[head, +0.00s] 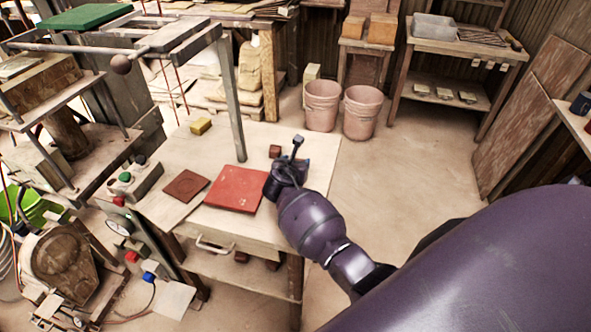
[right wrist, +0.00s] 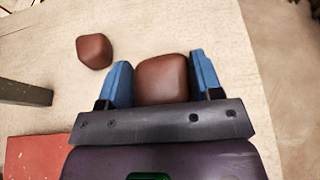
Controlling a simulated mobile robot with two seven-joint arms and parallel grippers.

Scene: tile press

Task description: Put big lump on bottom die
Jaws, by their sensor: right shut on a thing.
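My right gripper (right wrist: 158,84) has its blue fingers on both sides of a brown lump (right wrist: 162,78), the bigger-looking of two, and is shut on it over the pale table. In the head view my right gripper (head: 291,160) is at the table's right side and hides the held lump. A smaller-looking brown lump (right wrist: 94,50) lies apart to the left; it also shows in the head view (head: 275,151). A red slab (head: 235,188) and a dark brown square plate (head: 185,186) lie on the table; I cannot tell which, if either, is the bottom die. My left gripper is out of view.
A grey metal post (head: 233,105) stands on the table beyond the red slab. Two pink buckets (head: 322,105) stand on the floor behind. The table's back right is mostly clear.

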